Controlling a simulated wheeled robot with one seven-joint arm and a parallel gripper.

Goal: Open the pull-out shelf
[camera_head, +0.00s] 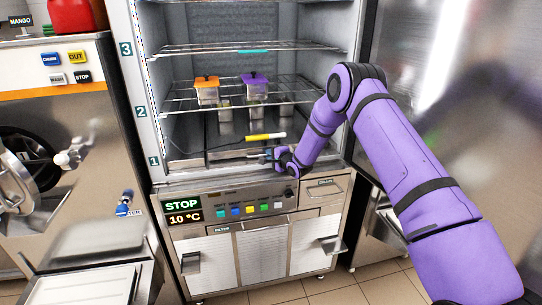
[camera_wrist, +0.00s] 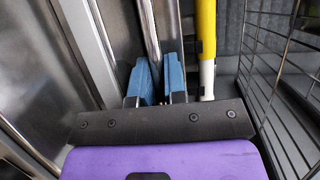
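In the head view, the pull-out shelf (camera_head: 187,163) is the low metal shelf by the number 1 label, inside the open freezer cabinet. It appears pushed in. My gripper (camera_head: 269,156) reaches in from the right at its front edge. In the wrist view, the two blue fingers of my gripper (camera_wrist: 160,85) stand close together on either side of a thin metal bar (camera_wrist: 150,35), which fills the narrow gap. The bar looks like part of the shelf's front. The contact itself is partly hidden by the fingers.
A yellow and white stick (camera_head: 266,136) lies just behind the bar. Wire shelf 2 (camera_head: 180,103) above holds an orange-lidded tub (camera_head: 207,94) and a purple-lidded tub (camera_head: 255,91). A control panel (camera_head: 235,205) is below. A steel machine (camera_head: 75,190) stands at left.

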